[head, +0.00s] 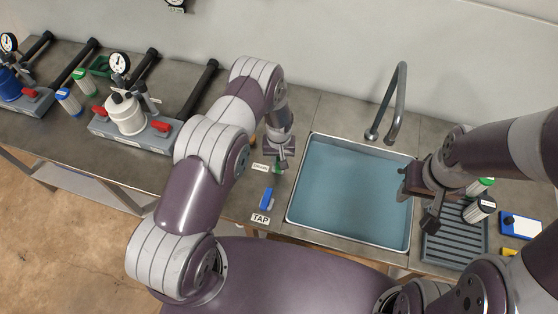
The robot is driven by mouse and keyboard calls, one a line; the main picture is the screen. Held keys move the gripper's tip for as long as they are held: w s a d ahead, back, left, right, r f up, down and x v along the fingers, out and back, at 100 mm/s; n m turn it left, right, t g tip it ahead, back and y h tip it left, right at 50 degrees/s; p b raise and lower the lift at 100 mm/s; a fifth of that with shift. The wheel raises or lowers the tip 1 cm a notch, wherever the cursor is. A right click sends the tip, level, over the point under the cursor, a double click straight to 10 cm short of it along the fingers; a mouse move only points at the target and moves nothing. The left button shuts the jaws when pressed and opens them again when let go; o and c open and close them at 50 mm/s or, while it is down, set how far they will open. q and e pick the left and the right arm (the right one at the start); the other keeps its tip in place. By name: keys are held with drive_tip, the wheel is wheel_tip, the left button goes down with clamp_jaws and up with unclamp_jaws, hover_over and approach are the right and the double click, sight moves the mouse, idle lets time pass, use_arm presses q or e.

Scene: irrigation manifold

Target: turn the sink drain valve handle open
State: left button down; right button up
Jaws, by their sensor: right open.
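The sink (345,190) is a rectangular basin with a blue-tinted inside, set in the grey counter. To its left a small white label (260,167), too small to read surely, lies beside a green handle (279,169). The green handle is mostly hidden under my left gripper (281,160), which points down at it; I cannot tell whether they touch or whether its fingers are open. Nearer me is a blue handle (267,198) with a TAP label (261,218). My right gripper (417,207) is open and empty over the sink's right edge.
A grey faucet (394,100) stands behind the sink. A ribbed drain tray (455,240) with capped bottles (480,208) is at the right, beside a blue device (520,225). Pump units with gauges (125,113) stand at the left.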

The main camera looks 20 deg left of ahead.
use_arm(q)
drive_tip(key=n+b, duration=0.1)
drive_tip(key=n, duration=0.1)
drive_tip(key=n+b, duration=0.1)
drive_tip(key=b, duration=0.1)
drive_tip(key=shift+f+n, duration=0.2)
drive_tip(key=shift+n, duration=0.2)
drive_tip(key=n+b, duration=0.2)
drive_tip(key=n, duration=0.1)
drive_tip(key=shift+n, duration=0.3)
drive_tip(key=n+b, duration=0.2)
drive_tip(key=n, duration=0.1)
drive_tip(key=shift+r+n, duration=0.1)
drive_tip(key=shift+n, duration=0.2)
drive_tip(key=shift+r+n+b, duration=0.15)
drive_tip(key=shift+n+b, duration=0.7)
drive_tip(key=shift+n, duration=1.25)
drive_tip(key=shift+w, duration=0.1)
drive_tip(key=c, duration=1)
unclamp_jaws()
wheel_tip(320, 180, up, 13)
drive_tip(key=shift+f+b, duration=0.15)
drive_tip(key=shift+b, duration=0.95)
